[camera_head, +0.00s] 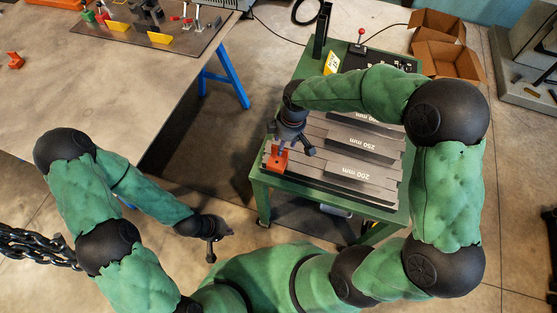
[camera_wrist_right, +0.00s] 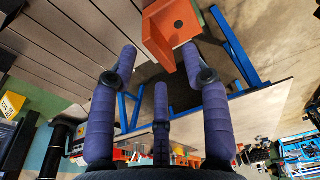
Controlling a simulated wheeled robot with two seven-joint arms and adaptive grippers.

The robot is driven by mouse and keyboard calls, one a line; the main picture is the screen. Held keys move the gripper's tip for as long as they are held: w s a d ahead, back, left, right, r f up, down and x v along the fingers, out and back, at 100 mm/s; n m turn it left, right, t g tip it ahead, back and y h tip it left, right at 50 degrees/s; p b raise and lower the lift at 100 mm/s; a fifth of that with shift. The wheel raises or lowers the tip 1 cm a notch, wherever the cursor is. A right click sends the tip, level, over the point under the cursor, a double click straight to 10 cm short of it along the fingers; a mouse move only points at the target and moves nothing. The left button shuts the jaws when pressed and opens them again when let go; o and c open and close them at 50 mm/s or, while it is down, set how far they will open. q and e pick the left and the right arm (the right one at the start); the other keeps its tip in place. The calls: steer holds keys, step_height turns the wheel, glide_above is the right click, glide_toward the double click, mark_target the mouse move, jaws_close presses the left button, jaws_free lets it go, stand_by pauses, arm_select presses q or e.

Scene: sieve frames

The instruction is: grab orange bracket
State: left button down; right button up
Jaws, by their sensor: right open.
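An orange bracket (camera_head: 277,159) stands at the left end of the slatted grey top of the green-framed table. In the right wrist view the bracket (camera_wrist_right: 172,30) shows its plate with a hole, just past the fingertips. My right gripper (camera_head: 291,147) is open and hangs over the bracket. In the right wrist view its purple fingers (camera_wrist_right: 159,55) are spread, with nothing held between them. My left gripper (camera_head: 219,243) is low at the left, over the floor gap, with its fingers spread and empty. A second orange piece (camera_head: 14,60) lies on the large grey table.
The green-framed table (camera_head: 315,198) has labelled grey slats, a control box and a black post (camera_head: 321,30). Open cardboard boxes (camera_head: 447,45) are behind it. The large grey table (camera_head: 95,95) holds a tool board (camera_head: 150,30). A blue trestle (camera_head: 226,77) stands between.

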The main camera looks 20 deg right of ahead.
mark_target(277, 160)
steer(key=f, duration=0.1)
steer(key=w+f, duration=0.1)
steer(key=f, duration=0.1)
steer(key=f+b, duration=0.1)
steer(key=f, duration=0.1)
steer(key=shift+w+a+f, duration=0.2)
steer(key=shift+a, duration=0.15)
steer(key=shift+r, duration=0.1)
jaws_close()
